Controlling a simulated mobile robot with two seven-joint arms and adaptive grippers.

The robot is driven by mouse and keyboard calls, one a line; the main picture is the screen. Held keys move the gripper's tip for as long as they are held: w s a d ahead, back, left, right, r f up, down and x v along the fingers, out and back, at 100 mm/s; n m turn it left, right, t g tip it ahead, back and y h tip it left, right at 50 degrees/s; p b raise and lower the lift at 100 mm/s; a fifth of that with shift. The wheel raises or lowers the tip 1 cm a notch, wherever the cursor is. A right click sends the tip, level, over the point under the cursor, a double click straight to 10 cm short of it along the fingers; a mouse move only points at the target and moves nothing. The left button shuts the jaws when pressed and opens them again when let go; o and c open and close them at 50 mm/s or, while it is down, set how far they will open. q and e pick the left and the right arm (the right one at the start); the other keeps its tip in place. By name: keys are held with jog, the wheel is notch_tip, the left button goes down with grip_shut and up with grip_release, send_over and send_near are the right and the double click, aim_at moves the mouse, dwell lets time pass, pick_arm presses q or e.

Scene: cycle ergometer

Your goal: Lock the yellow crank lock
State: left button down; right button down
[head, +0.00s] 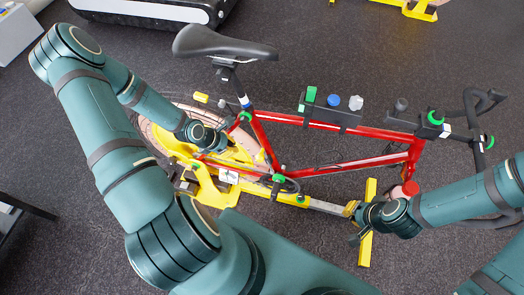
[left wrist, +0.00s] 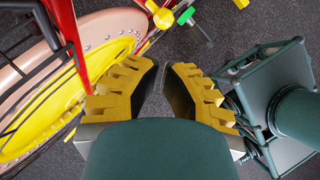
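Several yellow parts are in view, and I cannot tell for sure which is the crank lock. A small yellow knob (left wrist: 163,18) shows beside a green knob (left wrist: 186,15) at the top of the left wrist view, beyond the fingertips. In the head view the crank area (head: 281,180) lies at the bottom of the red frame. My left gripper (head: 226,147) is by the rear wheel, largely hidden by its arm; in the left wrist view its fingers (left wrist: 165,75) are apart with nothing between them. My right gripper (head: 357,224) is by the yellow front foot; its fingers are unclear.
The red bike frame (head: 335,135) with its black saddle (head: 222,43) stands over the yellow base. The pink and yellow wheel (left wrist: 35,95) is close on the left in the left wrist view. A holder with colored knobs (head: 329,116) sits on the top tube.

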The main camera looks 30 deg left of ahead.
pick_arm(q)
jog(key=shift+w+a, duration=0.1)
jog(key=shift+w, duration=0.05)
dwell(0.3)
jog(key=b+x, duration=0.3)
jog(key=x, duration=1.1)
